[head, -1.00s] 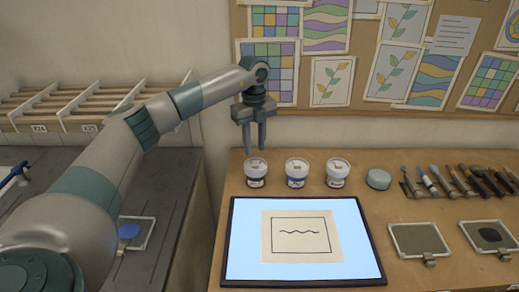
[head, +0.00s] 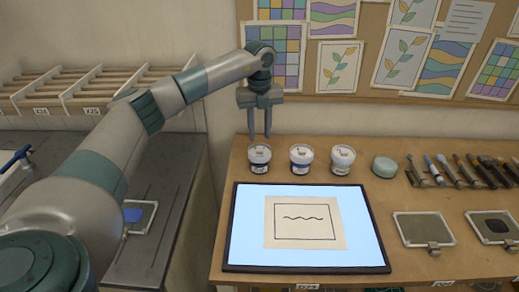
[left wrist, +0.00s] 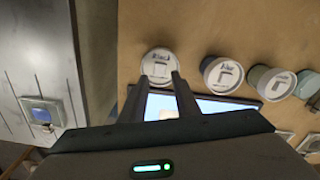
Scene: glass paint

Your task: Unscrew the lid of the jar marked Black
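The jar marked Black (head: 260,160) is the leftmost of three small white-lidded jars behind the light pad. In the left wrist view, its round white lid (left wrist: 158,62) carries lettering that appears to read Black. The lid is on the jar. My left gripper (head: 260,137) points straight down just above this jar. Its two fingers are apart with nothing between them; it also shows in the left wrist view (left wrist: 160,76), with the lid beyond the fingertips. I cannot tell the exact gap to the lid. My right gripper is not in view.
Two similar jars, a middle one (head: 301,160) and a right one (head: 342,160), stand close by. A round pale-green container (head: 384,167) and several brushes lie further right. The lit light pad (head: 245,245) with a drawing lies in front. A pinboard (head: 380,42) hangs behind.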

